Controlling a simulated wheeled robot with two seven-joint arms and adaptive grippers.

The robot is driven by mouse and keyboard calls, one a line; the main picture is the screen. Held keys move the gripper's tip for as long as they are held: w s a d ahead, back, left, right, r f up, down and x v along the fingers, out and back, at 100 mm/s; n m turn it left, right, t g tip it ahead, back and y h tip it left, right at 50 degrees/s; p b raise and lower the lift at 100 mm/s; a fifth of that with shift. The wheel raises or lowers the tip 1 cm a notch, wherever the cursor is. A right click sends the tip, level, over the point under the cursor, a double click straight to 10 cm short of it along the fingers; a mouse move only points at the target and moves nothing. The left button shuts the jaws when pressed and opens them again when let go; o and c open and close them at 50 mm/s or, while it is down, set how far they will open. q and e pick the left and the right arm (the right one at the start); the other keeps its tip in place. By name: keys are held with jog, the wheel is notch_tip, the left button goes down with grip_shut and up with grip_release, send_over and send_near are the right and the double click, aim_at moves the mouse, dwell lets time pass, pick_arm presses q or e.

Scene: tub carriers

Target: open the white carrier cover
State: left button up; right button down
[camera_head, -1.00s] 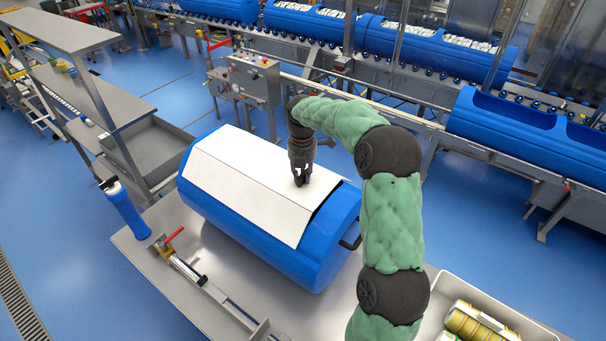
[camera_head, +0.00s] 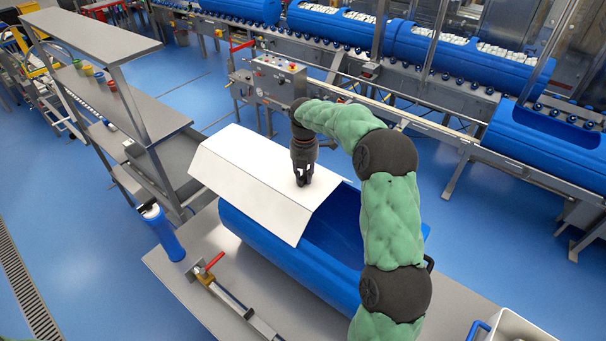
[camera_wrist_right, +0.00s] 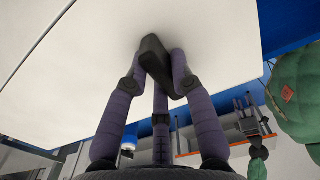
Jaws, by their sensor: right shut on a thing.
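The white carrier cover (camera_head: 245,180) is a bent white panel set over the blue carrier (camera_head: 290,262). It sits shifted to the left, past the carrier's left end, and the carrier's right part is open with its blue inside showing. My right gripper (camera_head: 303,182) is on the cover's top near its right end. In the right wrist view, its fingers (camera_wrist_right: 158,75) are shut on a dark handle (camera_wrist_right: 154,50) on the cover's white surface (camera_wrist_right: 100,45).
The carrier rests on a metal table (camera_head: 185,265). A grey shelf rack (camera_head: 110,95) stands close to the cover's left. A white bin (camera_head: 510,327) is at front right.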

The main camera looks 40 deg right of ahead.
jog(key=shift+s+a+f, duration=0.1)
jog(key=shift+s+f, duration=0.05)
jog(key=shift+f, duration=0.05)
jog(key=c, duration=1)
grip_release()
jog(key=shift+c, duration=0.2)
jog(key=shift+r, duration=0.1)
jog(key=shift+r, duration=0.6)
notch_tip(320, 180, up, 11)
jog(key=shift+f, duration=0.2)
